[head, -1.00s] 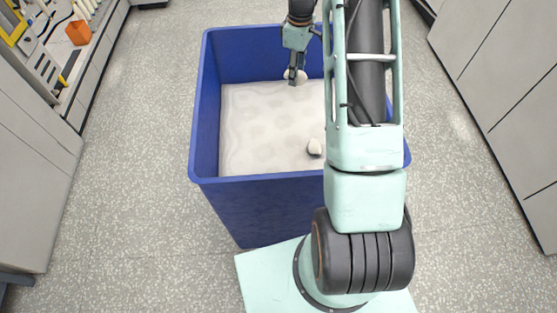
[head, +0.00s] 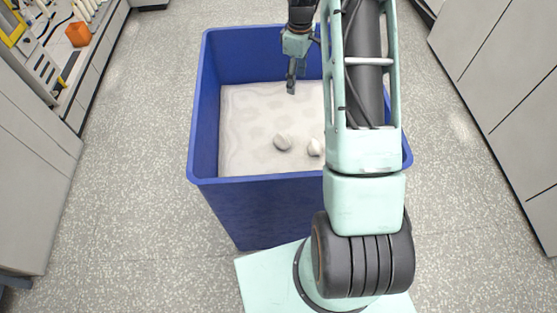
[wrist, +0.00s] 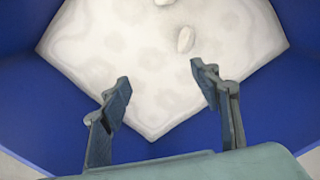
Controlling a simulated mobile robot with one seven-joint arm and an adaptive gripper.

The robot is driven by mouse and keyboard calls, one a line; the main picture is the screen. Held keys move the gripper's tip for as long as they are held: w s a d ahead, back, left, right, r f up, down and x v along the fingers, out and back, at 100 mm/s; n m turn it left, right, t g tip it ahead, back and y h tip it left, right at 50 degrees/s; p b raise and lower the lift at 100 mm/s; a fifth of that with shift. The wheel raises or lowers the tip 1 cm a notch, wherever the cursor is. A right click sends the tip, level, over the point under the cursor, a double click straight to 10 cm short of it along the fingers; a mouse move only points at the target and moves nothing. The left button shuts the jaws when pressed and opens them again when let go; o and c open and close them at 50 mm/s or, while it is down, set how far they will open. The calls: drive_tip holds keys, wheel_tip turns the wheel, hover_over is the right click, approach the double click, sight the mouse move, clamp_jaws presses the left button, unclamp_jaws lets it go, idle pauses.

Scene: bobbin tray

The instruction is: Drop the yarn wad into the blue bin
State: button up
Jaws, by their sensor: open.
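The blue bin (head: 205,110) stands open in front of me, with a pale, bumpy layer inside it. A small off-white yarn wad (head: 283,142) lies on that layer near the bin's front side. My gripper (head: 291,88) hangs over the far part of the bin, apart from both wads. In the wrist view my gripper (wrist: 160,80) has its fingers spread with nothing between them. Both wads show beyond the fingertips there, one whole and one cut by the top edge.
The bin's blue walls surround the gripper's working area. Grey cabinets (head: 500,80) stand on the right. A bench at the upper left carries an orange container (head: 79,34) and other items. The speckled floor (head: 130,130) left of the bin is clear.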

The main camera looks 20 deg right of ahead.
wheel_tip(320, 180, up, 12)
idle(0.4)
idle(0.3)
